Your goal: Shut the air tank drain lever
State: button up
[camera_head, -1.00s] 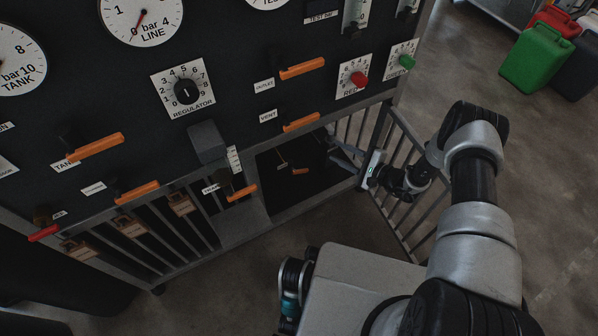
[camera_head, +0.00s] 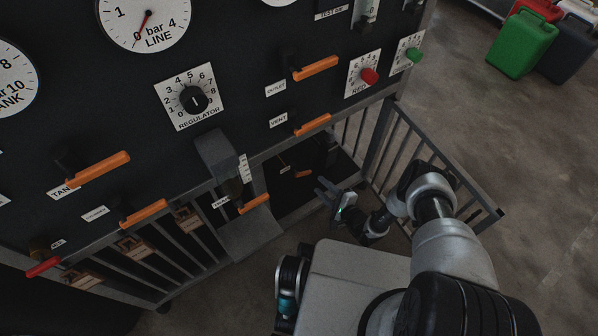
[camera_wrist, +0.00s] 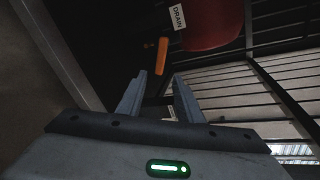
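The drain lever is a small orange handle (camera_wrist: 161,56) beside a white DRAIN label (camera_wrist: 178,17) in the wrist view. It lies ahead of my gripper (camera_wrist: 158,85), roughly in line with the gap between the fingers. The fingers are apart with nothing between them. A red rounded tank (camera_wrist: 208,24) shows behind the label. In the head view the drain lever (camera_head: 303,174) is small, inside the dark opening under the panel. My gripper (camera_head: 325,191) is in front of this opening, to the lower right of the lever. I cannot tell the exact distance between them.
The black panel carries other orange levers, including the VENT lever (camera_head: 313,125) above the opening and the TANK lever (camera_head: 98,169). A grey box (camera_head: 216,153) juts out left of the opening. Metal railings (camera_head: 437,158) stand right of my gripper. Canisters (camera_head: 522,43) stand far right.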

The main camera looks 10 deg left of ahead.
aim_at(307, 174)
jog(key=shift+b+x, duration=2)
jog(key=shift+x, duration=3.15)
jog(key=shift+s+a, duration=0.1)
jog(key=shift+a, duration=0.05)
grip_shut()
jog(key=shift+r, duration=0.1)
